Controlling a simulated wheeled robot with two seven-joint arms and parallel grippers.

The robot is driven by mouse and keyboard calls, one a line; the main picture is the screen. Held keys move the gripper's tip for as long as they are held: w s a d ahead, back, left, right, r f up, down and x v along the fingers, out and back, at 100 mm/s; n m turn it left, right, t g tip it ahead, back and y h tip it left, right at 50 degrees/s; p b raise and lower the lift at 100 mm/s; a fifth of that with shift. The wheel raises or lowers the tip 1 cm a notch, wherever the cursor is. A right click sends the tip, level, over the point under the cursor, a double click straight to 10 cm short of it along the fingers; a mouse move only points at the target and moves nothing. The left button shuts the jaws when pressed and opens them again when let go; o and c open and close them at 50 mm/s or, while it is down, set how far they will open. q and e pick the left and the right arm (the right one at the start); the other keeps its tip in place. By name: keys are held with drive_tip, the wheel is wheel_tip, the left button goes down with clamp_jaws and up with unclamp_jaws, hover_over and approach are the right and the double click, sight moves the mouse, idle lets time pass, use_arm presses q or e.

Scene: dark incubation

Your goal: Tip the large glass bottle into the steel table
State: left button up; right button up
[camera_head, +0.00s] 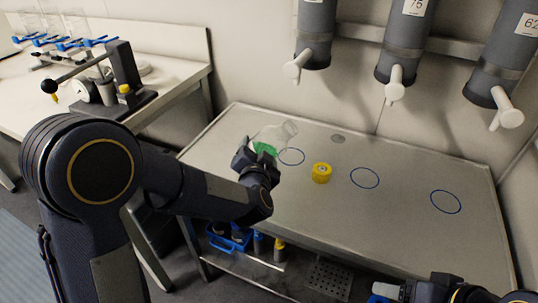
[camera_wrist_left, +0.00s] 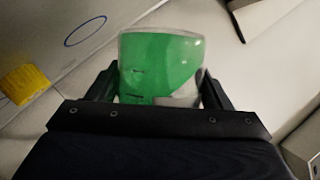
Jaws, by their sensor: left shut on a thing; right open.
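The large glass bottle (camera_head: 274,138) is clear with green liquid inside. It is tilted above the left part of the steel table (camera_head: 400,235), its clear end pointing up and right. My left gripper (camera_head: 258,168) is shut on the bottle. In the left wrist view the bottle (camera_wrist_left: 160,65) sits between the two dark fingers of the left gripper (camera_wrist_left: 158,88). My right gripper (camera_head: 388,292) is at the bottom right edge, only partly in view, open and apart from the bottle.
A yellow cap (camera_head: 321,172) stands on the table near blue circles (camera_head: 365,178). Grey cylinders with white spouts (camera_head: 396,85) hang above the back edge. A side bench (camera_head: 180,75) at left holds a black press device. A lower shelf (camera_head: 270,262) carries a blue caddy (camera_head: 228,240).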

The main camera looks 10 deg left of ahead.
sight(250, 144)
use_arm(q)
drive_tip(key=shift+r, duration=0.25)
drive_tip(key=shift+w+a+r+m+p, duration=0.1)
drive_tip(key=shift+a+r+m+p, duration=0.2)
drive_tip(key=shift+p, duration=0.2)
drive_tip(key=shift+w+a+r+m+t, duration=0.1)
drive_tip(key=shift+a+r+m+t, duration=0.2)
drive_tip(key=shift+r+m, duration=0.1)
drive_tip(key=shift+p, duration=0.3)
drive_tip(key=shift+w+a+r+m+y+p, duration=0.1)
drive_tip(key=shift+a+r+m+y+p, duration=0.2)
drive_tip(key=shift+r+m+p, duration=0.15)
drive_tip(key=shift+a+r+m+t, duration=0.15)
drive_tip(key=shift+r+m+t, duration=0.2)
drive_tip(key=shift+r+t, duration=0.05)
